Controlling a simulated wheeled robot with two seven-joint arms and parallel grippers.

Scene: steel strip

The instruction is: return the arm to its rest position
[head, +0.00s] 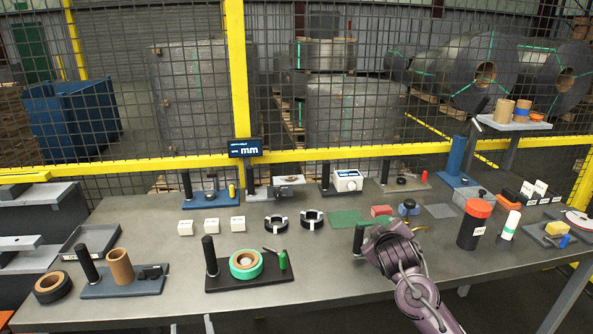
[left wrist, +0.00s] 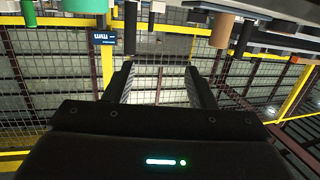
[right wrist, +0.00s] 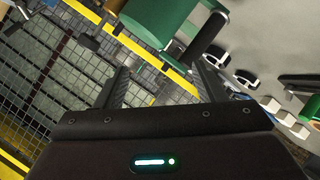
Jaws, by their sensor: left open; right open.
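My left gripper (left wrist: 159,70) is open in the left wrist view, with nothing between its fingers. That view is upside down, with a brown roll (left wrist: 222,28) and black posts at its top edge, apart from the fingers. My right gripper (right wrist: 160,72) is open and empty in the right wrist view. A large green roll (right wrist: 158,22) and a black post (right wrist: 205,38) show beyond its fingers. In the head view a purple arm link of mine (head: 405,268) stands over the table's front right of centre and hides part of a black-post stand. No fingers show clearly there.
The grey table (head: 190,290) holds a brown cardboard roll (head: 120,266), a green roll (head: 246,263), white blocks (head: 211,225), black rings (head: 276,223) and a red-capped black canister (head: 474,226). A yellow-framed mesh fence (head: 240,80) stands behind.

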